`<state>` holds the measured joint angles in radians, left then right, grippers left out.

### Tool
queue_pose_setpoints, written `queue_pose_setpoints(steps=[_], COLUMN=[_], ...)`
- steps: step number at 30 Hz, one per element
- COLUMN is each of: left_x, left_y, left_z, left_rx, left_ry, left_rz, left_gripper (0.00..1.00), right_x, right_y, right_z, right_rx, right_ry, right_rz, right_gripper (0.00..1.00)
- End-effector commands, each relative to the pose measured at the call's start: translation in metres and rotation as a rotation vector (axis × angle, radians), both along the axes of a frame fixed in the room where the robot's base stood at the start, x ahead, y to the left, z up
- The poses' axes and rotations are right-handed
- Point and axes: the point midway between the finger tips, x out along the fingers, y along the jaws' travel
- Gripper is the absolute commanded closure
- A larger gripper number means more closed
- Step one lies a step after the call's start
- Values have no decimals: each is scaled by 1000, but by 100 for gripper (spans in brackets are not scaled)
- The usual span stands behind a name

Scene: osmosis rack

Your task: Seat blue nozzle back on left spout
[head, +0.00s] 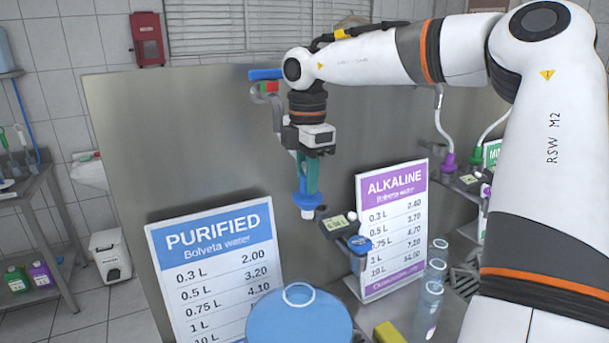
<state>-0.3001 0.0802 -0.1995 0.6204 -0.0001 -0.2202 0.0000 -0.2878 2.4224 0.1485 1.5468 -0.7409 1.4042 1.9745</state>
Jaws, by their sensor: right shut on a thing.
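My right gripper (307,183) points down in front of the steel panel and is shut on the blue nozzle (307,201). The nozzle has a wide blue flange and a pale lower end, and hangs clear of the counter. A grey curved tube (274,103), seemingly the left spout, shows just left of my right wrist, under a blue bar (265,74). Its lower end is partly hidden behind my wrist and gripper, so I cannot tell how the nozzle lines up with it. My left gripper is out of view.
A black holder with a small display (337,225) stands just right of and below the nozzle. The PURIFIED sign (215,262), ALKALINE sign (391,225) and a blue bottle (299,322) stand below. A purple nozzle (448,161) and clear bottles (427,308) are at right.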

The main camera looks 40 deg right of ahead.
Motion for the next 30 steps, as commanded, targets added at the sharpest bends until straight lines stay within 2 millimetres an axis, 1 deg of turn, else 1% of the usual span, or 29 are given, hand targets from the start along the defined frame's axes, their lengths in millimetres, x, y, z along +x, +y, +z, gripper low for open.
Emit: queue_pose_setpoints(steps=[1,15,18,23,30], left_x=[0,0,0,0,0], left_y=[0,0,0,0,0], left_z=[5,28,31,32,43], left_rx=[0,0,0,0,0], left_ry=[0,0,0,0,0], left_rz=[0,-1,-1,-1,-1], left_gripper=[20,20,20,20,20], right_x=[3,26,29,31,40], right_y=[-4,-39,-44,-47,-59], right_z=[2,2,1,0,2], right_rx=[1,1,0,0,1], right_ry=[2,1,1,1,2], right_rz=[-2,-2,-2,0,-2], right_gripper=[98,98,98,98,98])
